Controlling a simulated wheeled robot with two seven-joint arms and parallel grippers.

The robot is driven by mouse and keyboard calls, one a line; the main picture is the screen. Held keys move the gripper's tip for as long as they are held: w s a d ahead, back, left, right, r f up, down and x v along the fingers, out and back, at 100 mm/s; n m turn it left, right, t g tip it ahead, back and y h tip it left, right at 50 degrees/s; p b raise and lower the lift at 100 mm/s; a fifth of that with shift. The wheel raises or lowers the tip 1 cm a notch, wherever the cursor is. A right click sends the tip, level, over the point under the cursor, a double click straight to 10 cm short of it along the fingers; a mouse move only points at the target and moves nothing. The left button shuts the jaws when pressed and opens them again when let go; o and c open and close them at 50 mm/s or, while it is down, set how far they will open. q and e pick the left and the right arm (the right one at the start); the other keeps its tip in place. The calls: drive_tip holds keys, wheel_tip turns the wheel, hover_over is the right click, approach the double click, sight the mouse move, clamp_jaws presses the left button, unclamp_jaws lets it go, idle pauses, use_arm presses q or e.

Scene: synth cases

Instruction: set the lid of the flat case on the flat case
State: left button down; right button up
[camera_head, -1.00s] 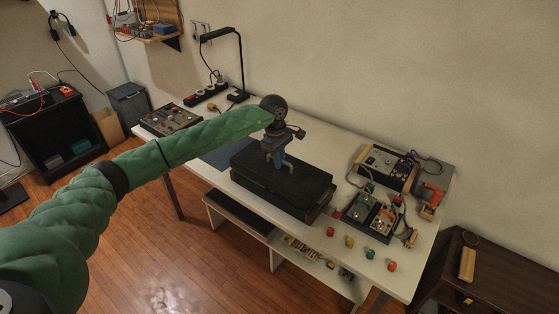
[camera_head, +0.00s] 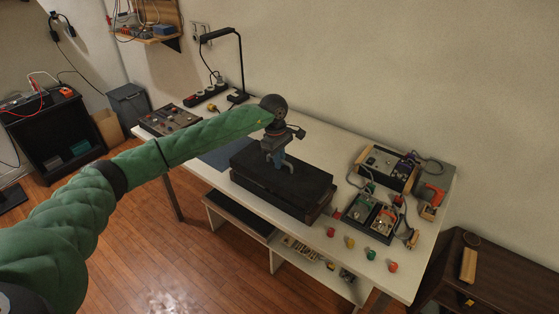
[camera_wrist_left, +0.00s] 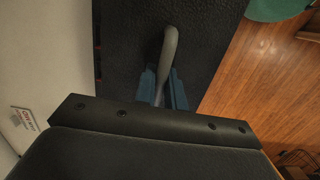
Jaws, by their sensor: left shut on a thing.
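The lid (camera_head: 308,179) is a flat black slab with a grey bar handle (camera_wrist_left: 170,48) on top. My left gripper (camera_head: 275,161) is shut on this handle; its blue fingertips (camera_wrist_left: 163,90) close on it in the left wrist view. The flat case (camera_head: 296,207) is dark and lies right under the lid on the white table, mostly hidden by it. The lid looks roughly in line with the case. I cannot tell whether it rests fully on the case or hangs just above it. The lid (camera_wrist_left: 120,45) also fills much of the left wrist view. My right gripper is not in view.
To the right stand a dark tray of devices (camera_head: 370,215), a wooden-sided box (camera_head: 384,168) and an orange tool (camera_head: 432,194). Several coloured knobs (camera_head: 350,242) line the front edge. A control panel (camera_head: 170,120) and a lamp (camera_head: 238,95) are at the back left.

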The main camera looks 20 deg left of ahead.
use_arm(q)
drive_tip(key=shift+f+b, duration=0.95)
drive_tip(key=shift+f, duration=0.2)
drive_tip(key=c, duration=1.4)
unclamp_jaws()
drive_tip(key=shift+r, duration=0.1)
drive_tip(key=shift+r, duration=0.35)
drive_tip(key=r, duration=0.2)
drive_tip(key=r+b, duration=0.1)
drive_tip(key=r, duration=0.1)
drive_tip(key=r+b, duration=0.1)
drive_tip(key=r, duration=0.2)
drive_tip(key=shift+w+a, duration=0.15)
drive_tip(key=shift+a, duration=0.25)
